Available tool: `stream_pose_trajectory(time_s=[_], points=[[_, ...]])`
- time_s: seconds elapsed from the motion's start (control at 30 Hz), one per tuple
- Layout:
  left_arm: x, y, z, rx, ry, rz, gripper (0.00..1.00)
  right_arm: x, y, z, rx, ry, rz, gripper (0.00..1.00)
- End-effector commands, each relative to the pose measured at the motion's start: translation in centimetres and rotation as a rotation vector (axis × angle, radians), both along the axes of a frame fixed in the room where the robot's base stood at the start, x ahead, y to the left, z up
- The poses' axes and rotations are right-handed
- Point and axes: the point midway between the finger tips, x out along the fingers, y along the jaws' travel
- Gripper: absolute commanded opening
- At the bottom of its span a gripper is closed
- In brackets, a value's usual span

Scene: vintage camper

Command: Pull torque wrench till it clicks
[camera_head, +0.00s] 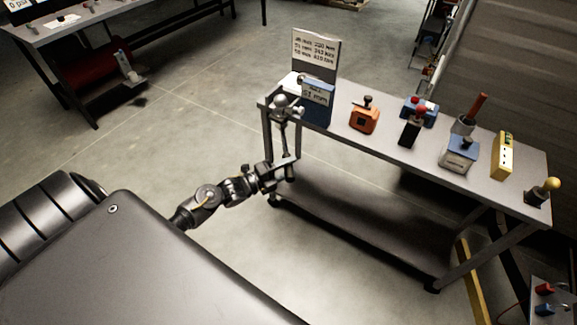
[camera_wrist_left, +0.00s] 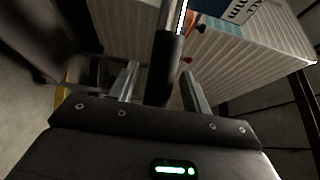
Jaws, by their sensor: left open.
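The torque wrench (camera_wrist_left: 167,55) shows in the left wrist view as a dark grip with a bright metal shaft above it. Its grip stands between the two fingers of my left gripper (camera_wrist_left: 160,88), which are apart, with gaps visible at both sides. In the head view my left arm reaches the left end of the grey bench (camera_head: 392,152), with the left gripper (camera_head: 284,168) below a metal fixture with a ball-shaped top (camera_head: 281,101). The wrench is hard to make out there among the dark parts. My right gripper is out of view.
A blue box (camera_head: 317,103) and a sign (camera_head: 316,50) stand behind the fixture. An orange device (camera_head: 364,119), a red-knobbed lever (camera_head: 411,130) and a yellow block (camera_head: 503,156) stand farther right. Another bench (camera_head: 55,32) is at upper left. Open floor lies left of the bench.

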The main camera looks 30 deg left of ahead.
Motion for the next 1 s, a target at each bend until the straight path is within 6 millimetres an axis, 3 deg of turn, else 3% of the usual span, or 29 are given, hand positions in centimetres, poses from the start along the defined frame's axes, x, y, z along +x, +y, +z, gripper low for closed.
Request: stream_pose_trajectory(time_s=[0.33,0.7,1.0], points=[[0.35,-0.19,-0.01,0.0,0.0,0.0,0.48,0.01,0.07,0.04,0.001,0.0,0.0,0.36],[0.32,-0.16,-0.02,0.0,0.0,0.0,0.0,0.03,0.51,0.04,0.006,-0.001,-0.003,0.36],[0.2,0.08,0.03,0.0,0.001,0.023,0.0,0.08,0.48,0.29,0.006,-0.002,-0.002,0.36]])
